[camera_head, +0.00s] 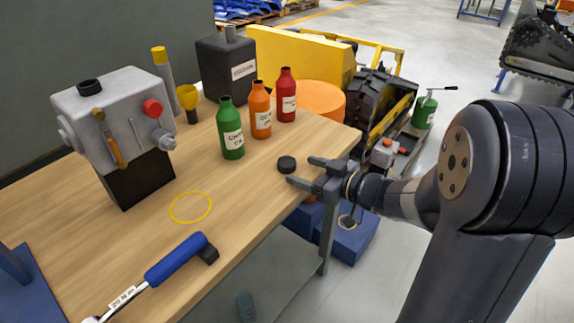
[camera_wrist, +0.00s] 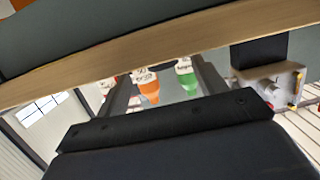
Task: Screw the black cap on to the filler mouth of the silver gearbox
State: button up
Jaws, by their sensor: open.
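The black cap (camera_head: 287,164) lies on the wooden bench near its right edge in the head view. My gripper (camera_head: 301,170) is open at that edge, its two fingers pointing left toward the cap. The cap appears just off the fingertips, not clasped. The silver gearbox (camera_head: 118,118) stands on a black block at the left, with a dark round filler mouth (camera_head: 89,87) on top. The gearbox also shows in the wrist view (camera_wrist: 262,82).
Green (camera_head: 231,133), orange (camera_head: 260,112) and red (camera_head: 286,98) bottles stand behind the cap. A black can (camera_head: 226,72) and yellow funnel (camera_head: 187,97) are farther back. A blue-handled wrench (camera_head: 175,260) lies in front. A yellow ring (camera_head: 190,207) marks bare bench.

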aim_at(294, 165)
jog(key=x, duration=0.3)
jog(key=b+x, duration=0.1)
jog(key=shift+w+a+r, duration=0.15)
jog(key=shift+a+r, duration=0.15)
jog(key=shift+a, duration=0.05)
jog(key=shift+c, duration=0.6)
jog(key=c, duration=0.9)
